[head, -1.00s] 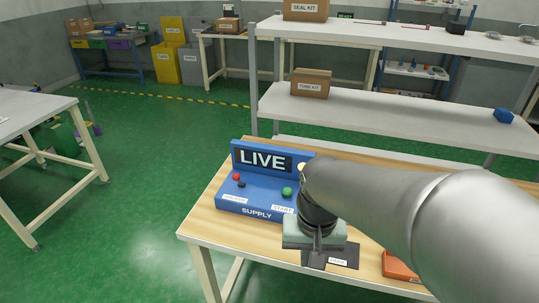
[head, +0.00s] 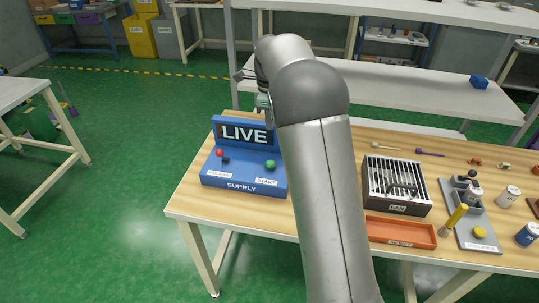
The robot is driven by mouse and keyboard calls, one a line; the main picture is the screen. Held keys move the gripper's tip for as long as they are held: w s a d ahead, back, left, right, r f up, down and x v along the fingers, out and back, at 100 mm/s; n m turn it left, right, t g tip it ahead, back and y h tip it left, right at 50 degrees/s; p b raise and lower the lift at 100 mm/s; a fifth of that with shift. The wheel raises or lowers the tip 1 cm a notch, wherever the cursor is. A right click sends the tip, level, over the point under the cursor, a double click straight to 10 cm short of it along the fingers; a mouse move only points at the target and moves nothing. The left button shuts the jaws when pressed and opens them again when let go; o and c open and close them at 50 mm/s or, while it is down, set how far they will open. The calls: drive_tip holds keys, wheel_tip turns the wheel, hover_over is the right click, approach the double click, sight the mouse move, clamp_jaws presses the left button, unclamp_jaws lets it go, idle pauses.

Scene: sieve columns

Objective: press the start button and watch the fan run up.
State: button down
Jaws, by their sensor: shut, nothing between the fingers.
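The blue supply box (head: 225,180) stands at the left end of the wooden table, with an upright panel reading LIVE (head: 245,134). The green button (head: 270,164) is on its sloped top, above a START label. A red button (head: 220,153) and a small dark knob (head: 226,161) are on its left side. The fan (head: 398,208) is a dark box with a slatted grille, further right; whether it turns cannot be told. My gripper (head: 262,102) is shut and empty, above and behind the LIVE panel, apart from the green button; its fingertips are hard to make out.
My arm crosses the middle of the table between supply box and fan. An orange tray (head: 400,232) lies in front of the fan. A grey fixture (head: 470,215) with a yellow-handled tool and several cans stand at the right. A grey shelf (head: 400,88) runs behind.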

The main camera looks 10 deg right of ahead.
sight(270, 163)
wheel_tip(270, 163, down, 14)
drive_tip(key=shift+p, duration=0.9)
